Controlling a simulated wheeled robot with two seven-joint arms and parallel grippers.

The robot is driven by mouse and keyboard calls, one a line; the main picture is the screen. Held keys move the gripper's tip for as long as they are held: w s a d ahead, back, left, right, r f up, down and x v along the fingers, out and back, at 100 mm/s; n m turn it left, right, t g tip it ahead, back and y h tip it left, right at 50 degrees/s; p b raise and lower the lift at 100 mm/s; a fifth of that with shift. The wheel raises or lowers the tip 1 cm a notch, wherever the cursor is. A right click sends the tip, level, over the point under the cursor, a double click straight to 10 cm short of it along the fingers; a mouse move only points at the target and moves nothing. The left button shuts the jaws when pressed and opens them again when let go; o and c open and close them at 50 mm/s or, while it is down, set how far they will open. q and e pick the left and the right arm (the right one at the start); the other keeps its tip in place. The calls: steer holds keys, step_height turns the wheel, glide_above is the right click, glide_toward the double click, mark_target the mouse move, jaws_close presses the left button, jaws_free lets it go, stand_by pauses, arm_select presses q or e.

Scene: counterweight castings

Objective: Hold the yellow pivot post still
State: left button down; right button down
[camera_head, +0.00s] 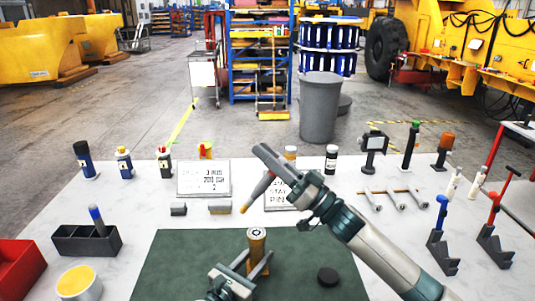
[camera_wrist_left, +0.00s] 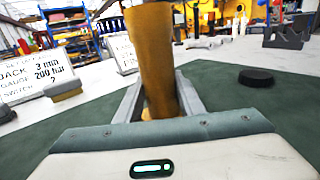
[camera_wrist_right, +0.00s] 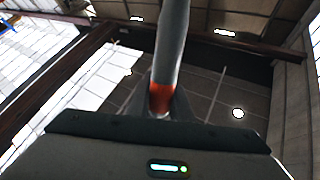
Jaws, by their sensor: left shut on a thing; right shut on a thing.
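The yellow pivot post (camera_head: 257,241) stands upright on the dark green mat (camera_head: 190,262). My left gripper (camera_head: 250,266) is shut around the post, one finger on each side. In the left wrist view the post (camera_wrist_left: 154,55) rises between the fingers, its top cut off by the frame. My right gripper (camera_head: 270,163) is raised above the table behind the post. It is shut on a grey tool with a red band (camera_head: 258,190) that slants down left to a yellowish tip. In the right wrist view the grey shaft and orange-red band (camera_wrist_right: 160,98) lie between the fingers.
A black puck (camera_head: 328,277) lies on the mat to the right. Two white signs (camera_head: 204,178) stand behind; my right arm partly covers one. A dark grey holder (camera_head: 86,241) with a blue-topped item stands left. Bottles, clamps and rods line the right and back.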

steer(key=shift+r, duration=0.35)
steer(key=shift+f, duration=0.1)
stand_by(0.4)
